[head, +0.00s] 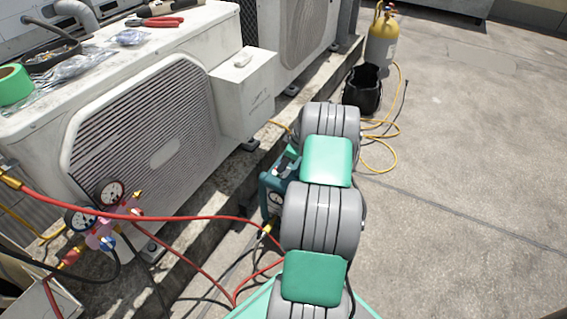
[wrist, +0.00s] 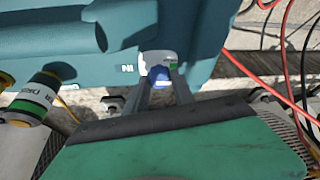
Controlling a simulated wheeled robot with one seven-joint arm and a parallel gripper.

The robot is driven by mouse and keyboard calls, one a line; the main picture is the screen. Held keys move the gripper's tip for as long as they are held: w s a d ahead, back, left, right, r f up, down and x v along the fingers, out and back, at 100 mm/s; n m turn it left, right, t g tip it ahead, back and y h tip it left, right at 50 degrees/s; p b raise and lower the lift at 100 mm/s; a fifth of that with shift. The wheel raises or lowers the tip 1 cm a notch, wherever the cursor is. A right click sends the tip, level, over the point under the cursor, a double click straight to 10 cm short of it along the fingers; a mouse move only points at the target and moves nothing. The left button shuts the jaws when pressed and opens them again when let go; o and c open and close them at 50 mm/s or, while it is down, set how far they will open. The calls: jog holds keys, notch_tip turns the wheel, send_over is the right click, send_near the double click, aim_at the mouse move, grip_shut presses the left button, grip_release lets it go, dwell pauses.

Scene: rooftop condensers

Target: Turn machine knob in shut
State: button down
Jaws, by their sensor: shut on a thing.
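The teal machine (head: 268,196) stands on the ground beside the condenser ledge, and my arm hides much of it in the head view. It fills the top of the wrist view (wrist: 200,30). A small knob (wrist: 158,74), blue with white and green parts, sits on its face beside a small white marking. My gripper (wrist: 161,84) has a finger on each side of the knob and is shut on it. The head view does not show the gripper or the knob.
Red hoses (head: 185,218) run from the gauge manifold (head: 103,228) to near the machine. White condensers (head: 150,120) line the left. A black bucket (head: 362,90), a yellow-topped cylinder (head: 381,42) and a yellow hose lie farther back. The concrete at right is clear.

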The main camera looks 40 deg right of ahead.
jog(key=m+h+p, duration=0.1)
jog(key=m+p, duration=0.1)
jog(key=m, duration=0.1)
jog(key=shift+a+r, duration=0.15)
jog(key=m+h+p, duration=0.1)
jog(key=m, duration=0.1)
jog(key=m+h+p, duration=0.1)
jog(key=m, duration=0.2)
jog(key=shift+a+t+p, duration=0.15)
jog(key=shift+t+p, duration=0.15)
jog(key=shift+p, duration=0.1)
jog(key=m+h+p, duration=0.1)
jog(key=m+h, duration=0.1)
jog(key=m, duration=0.2)
jog(key=shift+a+m, duration=0.1)
jog(key=shift+m, duration=0.3)
jog(key=shift+w+m+g+h, duration=0.1)
jog(key=shift+m+g+h, duration=0.3)
jog(key=shift+m, duration=0.75)
jog(key=shift+w+m+g+h, duration=0.1)
jog(key=shift+m+g+h, duration=0.25)
jog(key=shift+m, duration=0.8)
jog(key=c, duration=1.1)
grip_release()
jog(key=shift+s, duration=0.1)
jog(key=shift+o, duration=0.2)
